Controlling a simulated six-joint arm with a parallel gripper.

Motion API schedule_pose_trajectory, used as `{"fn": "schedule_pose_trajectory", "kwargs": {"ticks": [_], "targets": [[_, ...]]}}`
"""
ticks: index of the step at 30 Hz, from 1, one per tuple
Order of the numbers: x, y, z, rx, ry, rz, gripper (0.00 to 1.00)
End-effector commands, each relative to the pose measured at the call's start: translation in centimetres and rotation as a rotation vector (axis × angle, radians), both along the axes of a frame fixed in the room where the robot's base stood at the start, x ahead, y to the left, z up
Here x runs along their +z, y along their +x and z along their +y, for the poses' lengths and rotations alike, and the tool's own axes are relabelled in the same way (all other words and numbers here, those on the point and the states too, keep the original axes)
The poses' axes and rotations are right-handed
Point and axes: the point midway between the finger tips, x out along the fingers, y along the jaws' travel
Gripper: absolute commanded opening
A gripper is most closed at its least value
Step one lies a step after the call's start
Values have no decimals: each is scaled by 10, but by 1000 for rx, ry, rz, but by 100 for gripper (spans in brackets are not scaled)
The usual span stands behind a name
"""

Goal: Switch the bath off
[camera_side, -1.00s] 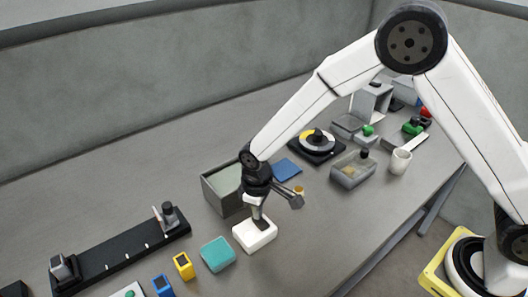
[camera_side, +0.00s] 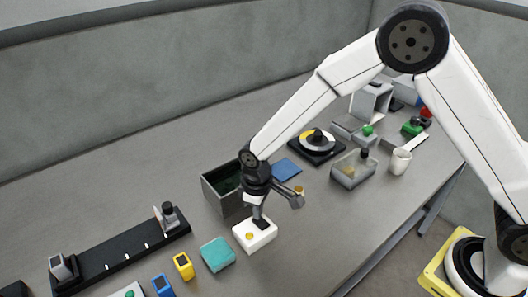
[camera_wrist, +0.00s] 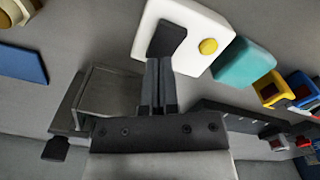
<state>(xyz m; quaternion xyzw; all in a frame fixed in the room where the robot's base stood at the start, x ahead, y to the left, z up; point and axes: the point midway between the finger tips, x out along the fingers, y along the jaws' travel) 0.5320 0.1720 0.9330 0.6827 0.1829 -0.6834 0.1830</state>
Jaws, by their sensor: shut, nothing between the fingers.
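The white switch box (camera_side: 256,240) lies on the bench, with a round yellow spot (camera_side: 249,236) on its top. In the wrist view the box (camera_wrist: 150,22) shows a dark pad (camera_wrist: 167,38) beside the yellow spot (camera_wrist: 208,46). My gripper (camera_side: 261,220) is shut and empty, pointing down over the dark pad; in the wrist view its fingertips (camera_wrist: 161,62) meet the pad's edge, but contact is unclear. The bath, a grey open box (camera_side: 222,203), stands behind the switch box, its inside dark green. It also shows in the wrist view (camera_wrist: 108,94).
A teal block (camera_side: 217,254), a yellow piece (camera_side: 183,265) and a blue piece (camera_side: 162,285) stand left of the switch box, near a black rail (camera_side: 120,252). A blue mat (camera_side: 287,170) lies behind my gripper. The front right of the bench is clear.

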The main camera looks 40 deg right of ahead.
Motion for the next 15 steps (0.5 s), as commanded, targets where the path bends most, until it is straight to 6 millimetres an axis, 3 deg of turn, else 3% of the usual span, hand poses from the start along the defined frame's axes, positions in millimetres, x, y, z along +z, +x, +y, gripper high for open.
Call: {"fn": "schedule_pose_trajectory", "kwargs": {"ticks": [15], "targets": [[30, 0, 0, 0, 1, -2, 0]]}}
